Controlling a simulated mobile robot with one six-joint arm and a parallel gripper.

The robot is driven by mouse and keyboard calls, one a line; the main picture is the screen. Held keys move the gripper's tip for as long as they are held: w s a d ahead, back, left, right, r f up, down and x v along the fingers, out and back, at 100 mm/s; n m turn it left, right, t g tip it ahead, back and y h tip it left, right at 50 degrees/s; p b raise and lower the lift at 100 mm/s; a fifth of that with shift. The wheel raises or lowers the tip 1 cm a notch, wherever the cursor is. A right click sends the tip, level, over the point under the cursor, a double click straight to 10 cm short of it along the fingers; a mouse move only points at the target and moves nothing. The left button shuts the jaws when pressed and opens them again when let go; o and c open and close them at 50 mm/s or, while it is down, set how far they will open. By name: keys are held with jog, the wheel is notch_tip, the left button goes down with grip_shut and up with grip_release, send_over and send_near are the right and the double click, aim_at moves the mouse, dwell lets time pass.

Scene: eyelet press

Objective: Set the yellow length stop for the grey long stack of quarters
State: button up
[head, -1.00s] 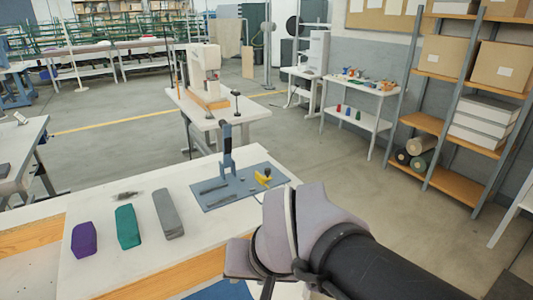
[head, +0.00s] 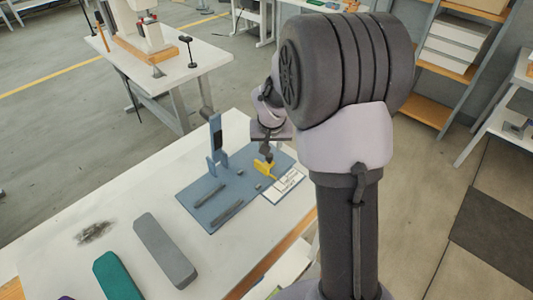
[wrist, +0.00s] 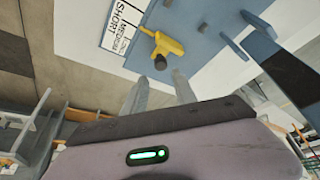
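The yellow length stop (head: 264,168) sits on the blue-grey press plate (head: 196,208), towards its right side. In the wrist view the yellow stop (wrist: 168,46) has a dark round knob at its near end. My gripper (head: 267,152) is just above the stop in the head view. In the wrist view my gripper (wrist: 159,92) has its two fingers apart, with nothing between them, and the knob lies just beyond the tips. The grey long stack of quarters (head: 165,250) lies on the white table, left of the plate.
A white card (wrist: 122,22) beside the stop reads SHORT and MEDIUM; its smaller text is unclear. The press upright (head: 216,140) stands at the plate's back. A teal stack (head: 118,276) lies left of the grey one. A purple stack shows only at the bottom edge.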

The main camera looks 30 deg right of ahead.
aim_at(269, 156)
jog(key=b+x, duration=0.2)
jog(key=x, duration=0.6)
jog(key=shift+w+f, duration=0.1)
jog(key=shift+f, duration=0.2)
jog(key=shift+c, duration=0.2)
grip_shut()
jog(key=shift+r, duration=0.1)
dwell(0.6)
